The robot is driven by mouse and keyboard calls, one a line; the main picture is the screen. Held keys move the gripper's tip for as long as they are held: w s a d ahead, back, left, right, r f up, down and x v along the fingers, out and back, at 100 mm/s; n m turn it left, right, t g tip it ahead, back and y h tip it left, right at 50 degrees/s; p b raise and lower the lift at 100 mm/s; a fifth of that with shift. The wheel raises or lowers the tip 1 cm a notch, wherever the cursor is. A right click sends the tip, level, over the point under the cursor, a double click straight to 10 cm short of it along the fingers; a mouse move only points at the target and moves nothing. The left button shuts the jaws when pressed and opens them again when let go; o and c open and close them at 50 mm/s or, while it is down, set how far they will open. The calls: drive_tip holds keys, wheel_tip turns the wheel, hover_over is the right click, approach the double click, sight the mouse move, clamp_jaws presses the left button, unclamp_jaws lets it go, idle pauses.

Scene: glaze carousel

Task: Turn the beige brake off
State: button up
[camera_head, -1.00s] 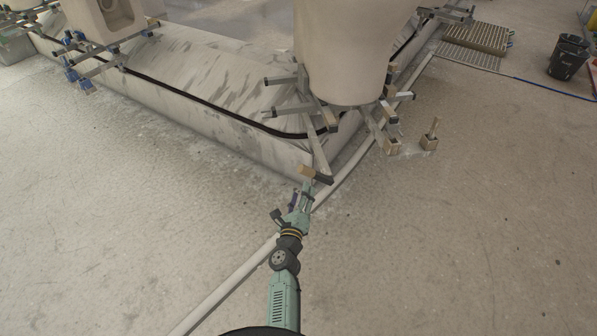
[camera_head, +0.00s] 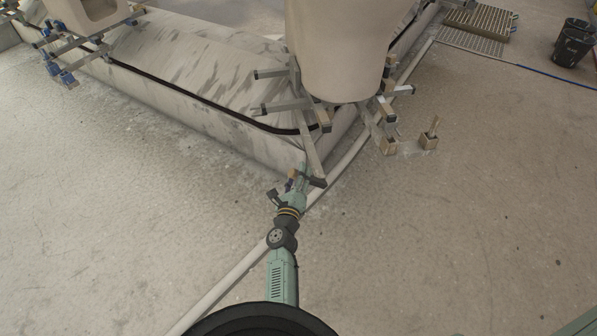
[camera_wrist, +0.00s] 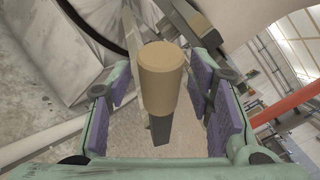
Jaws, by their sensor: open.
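A beige, rounded handle with a dark grey lower part (camera_wrist: 162,75), which looks like the beige brake, stands between my fingers in the wrist view. My gripper (camera_wrist: 165,88) is open, with purple pads to the left and right of the handle and a gap showing on both sides. In the head view my gripper (camera_head: 302,176) is at the lower end of a metal bar below the large beige vessel (camera_head: 345,45). There the gripper hides most of the handle. I cannot tell which position the brake is in.
A pale pipe (camera_head: 225,285) runs along the floor under my arm. The grey-covered carousel base (camera_head: 205,105) lies at left. A small block with an upright stick (camera_head: 429,141) stands right of the vessel. Black buckets (camera_head: 572,45) are far right. Open floor surrounds these.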

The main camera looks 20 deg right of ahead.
drive_tip(key=shift+c, duration=0.2)
clamp_jaws()
idle(0.5)
